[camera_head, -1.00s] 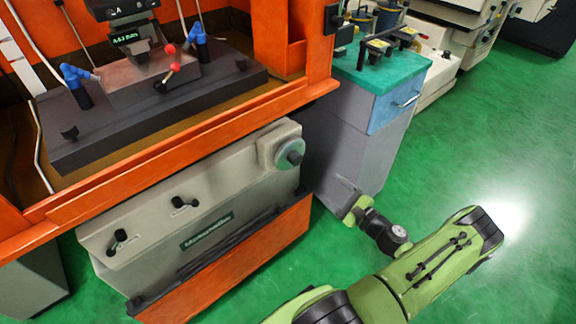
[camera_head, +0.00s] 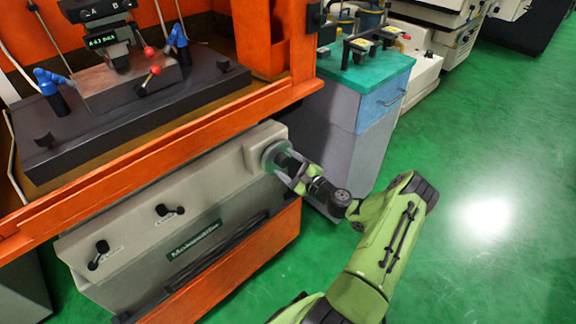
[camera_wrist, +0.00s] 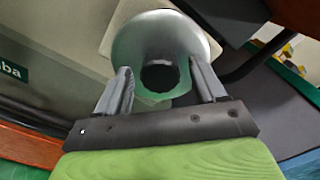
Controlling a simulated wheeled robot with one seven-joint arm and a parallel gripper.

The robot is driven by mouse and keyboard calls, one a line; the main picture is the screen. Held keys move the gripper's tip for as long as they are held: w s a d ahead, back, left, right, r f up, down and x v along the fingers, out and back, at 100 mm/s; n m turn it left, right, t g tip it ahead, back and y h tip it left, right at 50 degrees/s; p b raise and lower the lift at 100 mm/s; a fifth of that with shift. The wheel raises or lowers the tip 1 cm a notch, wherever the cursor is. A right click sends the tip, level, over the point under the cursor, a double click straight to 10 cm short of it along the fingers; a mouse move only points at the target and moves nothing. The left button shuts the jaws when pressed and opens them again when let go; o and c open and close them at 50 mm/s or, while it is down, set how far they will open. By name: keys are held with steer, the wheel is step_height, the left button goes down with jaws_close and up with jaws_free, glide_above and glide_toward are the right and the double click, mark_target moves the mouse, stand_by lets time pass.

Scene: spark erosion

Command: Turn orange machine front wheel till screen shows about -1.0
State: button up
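The front wheel is a pale grey-green disc (camera_head: 266,152) with a dark round knob at its centre, on the right end of the orange machine's beige front panel. It also fills the upper middle of the wrist view (camera_wrist: 150,32). My gripper (camera_head: 288,168) is at the wheel. In the wrist view my gripper (camera_wrist: 163,84) is open, with one finger on each side of the dark knob (camera_wrist: 160,76) and visible gaps between. The small screen (camera_head: 102,40) on the machine head shows green characters too small to read surely.
Two small black handles (camera_head: 168,212) sit on the front panel left of the wheel. An orange frame edge (camera_head: 200,131) runs above it. A grey cabinet with a teal top (camera_head: 376,72) stands close on the right. Green floor (camera_head: 490,150) is free further right.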

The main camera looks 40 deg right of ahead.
steer(key=c, duration=0.9)
steer(key=shift+r+m+p, duration=0.1)
steer(key=shift+m+p, duration=0.35)
steer(key=shift+m, duration=0.05)
steer(key=shift+c, duration=0.2)
steer(key=shift+m, duration=0.6)
steer(key=o, duration=1.1)
steer(key=shift+c, duration=0.2)
steer(key=s+p, duration=0.3)
steer(key=s, duration=1.2)
steer(key=shift+s+d, duration=0.2)
steer(key=shift+s, duration=0.2)
